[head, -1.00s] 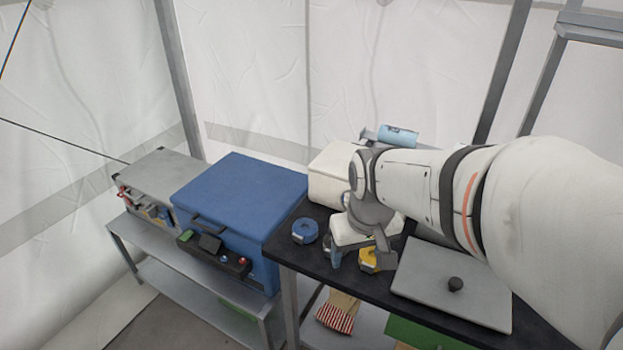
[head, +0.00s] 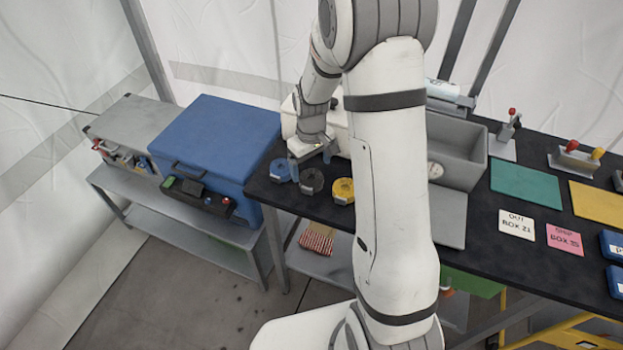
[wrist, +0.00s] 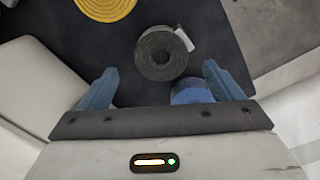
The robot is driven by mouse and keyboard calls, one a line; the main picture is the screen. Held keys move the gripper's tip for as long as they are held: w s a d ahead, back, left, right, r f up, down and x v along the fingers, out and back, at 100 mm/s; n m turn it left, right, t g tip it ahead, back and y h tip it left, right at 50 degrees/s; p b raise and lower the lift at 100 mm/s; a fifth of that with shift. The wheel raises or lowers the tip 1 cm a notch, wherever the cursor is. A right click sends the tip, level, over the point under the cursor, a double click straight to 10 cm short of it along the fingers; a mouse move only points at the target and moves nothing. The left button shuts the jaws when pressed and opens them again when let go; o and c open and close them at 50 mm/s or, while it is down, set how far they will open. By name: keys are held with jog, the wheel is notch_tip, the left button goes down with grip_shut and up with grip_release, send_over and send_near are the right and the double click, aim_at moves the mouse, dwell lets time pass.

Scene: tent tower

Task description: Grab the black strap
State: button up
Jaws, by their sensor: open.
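The black strap is a rolled dark coil (head: 311,182) with a light tab, lying on the black table between a blue coil (head: 279,170) and a yellow coil (head: 343,191). In the wrist view the black coil (wrist: 150,50) sits ahead of and between the two blue fingers of my gripper (wrist: 160,72). The fingers are open and empty, apart from the coil. In the head view my gripper (head: 310,160) is just behind and above it. The blue coil (wrist: 192,94) is partly hidden by the right finger and the gripper body; part of the yellow coil (wrist: 104,5) shows at the top edge.
A blue cooler box (head: 215,140) stands left of the coils. A grey bin (head: 460,135) is to the right, behind my arm. A white box is close behind my gripper. The table's front edge is near the coils.

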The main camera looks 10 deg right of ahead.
aim_at(310, 177)
notch_tip(310, 177, down, 5)
jog(key=shift+a+r+p, duration=0.1)
jog(key=shift+a+p, duration=0.05)
jog(key=shift+p, duration=0.6)
jog(key=c, duration=1.1)
